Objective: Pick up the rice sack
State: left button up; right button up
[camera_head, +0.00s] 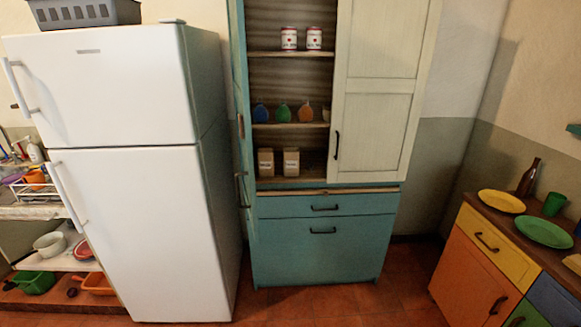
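Two small tan paper packages stand side by side on the lowest open shelf of the teal cabinet (322,261). The left package (266,161) and the right package (291,162) look alike, upright, each with a small label. They look like sacks, but the print is too small to tell which holds rice. The cabinet's left door stands open and its cream right door (381,90) is closed over the right part of the shelves. Neither of my grippers is in view.
Two white-and-red cans (301,38) stand on the top shelf, with several coloured items (283,112) on the middle one. A white fridge (130,180) stands left. A low coloured counter (490,262) with plates stands right. Red floor before the cabinet is clear.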

aim_at(266, 155)
jog(key=i+u, duration=0.1)
jog(key=u, duration=0.55)
jog(key=i+l+u, duration=0.4)
jog(key=l, duration=0.15)
jog(key=i+l+u, duration=0.4)
jog(key=l, duration=0.25)
jog(key=l+u, duration=0.2)
jog(key=l, duration=0.15)
jog(key=i, duration=0.05)
